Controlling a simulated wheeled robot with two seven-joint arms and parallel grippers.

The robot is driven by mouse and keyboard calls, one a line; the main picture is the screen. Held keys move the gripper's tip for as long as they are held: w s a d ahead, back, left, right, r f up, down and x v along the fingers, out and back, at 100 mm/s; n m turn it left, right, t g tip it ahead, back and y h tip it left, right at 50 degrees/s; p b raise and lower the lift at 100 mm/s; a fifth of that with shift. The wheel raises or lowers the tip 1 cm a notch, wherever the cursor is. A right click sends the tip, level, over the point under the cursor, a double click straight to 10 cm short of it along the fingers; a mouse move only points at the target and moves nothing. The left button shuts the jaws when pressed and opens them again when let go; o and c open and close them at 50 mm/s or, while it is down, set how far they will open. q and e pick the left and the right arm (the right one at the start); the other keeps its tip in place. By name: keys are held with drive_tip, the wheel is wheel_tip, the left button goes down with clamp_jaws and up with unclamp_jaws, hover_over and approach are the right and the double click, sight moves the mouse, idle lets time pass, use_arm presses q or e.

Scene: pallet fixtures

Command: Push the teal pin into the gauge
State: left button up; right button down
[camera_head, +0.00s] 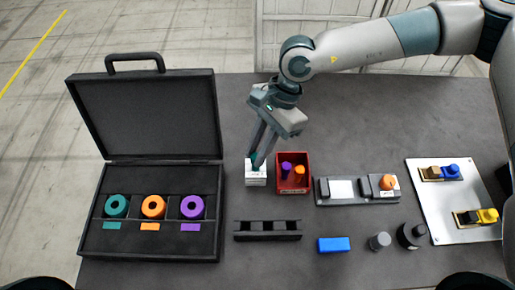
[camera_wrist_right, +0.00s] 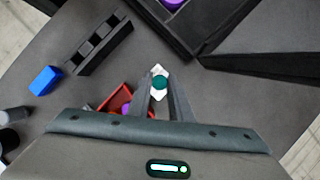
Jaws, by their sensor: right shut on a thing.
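The gauge is a small white block (camera_head: 256,180) on the table, between the open black case and the red bin. My right gripper (camera_head: 256,158) points down at it from above and is shut on the teal pin. In the right wrist view the teal pin's round top (camera_wrist_right: 160,83) shows between the fingertips (camera_wrist_right: 161,88), with the white gauge (camera_wrist_right: 157,70) right behind it. The pin is over or in the gauge; how deep it sits is hidden by the fingers. My left gripper is not in view.
The red bin (camera_head: 293,189) close to the right holds purple and orange pins. The black case (camera_head: 150,210) at left holds teal, orange and purple rings. A black slotted rack (camera_head: 268,236) and a blue block (camera_head: 333,244) lie in front. A grey fixture (camera_head: 341,198) stands further right.

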drive_tip(key=shift+f, duration=0.25)
idle(0.4)
drive_tip(key=c, duration=1.1)
unclamp_jaws()
wheel_tip(320, 180, up, 9)
idle(0.4)
drive_tip(key=shift+c, duration=0.4)
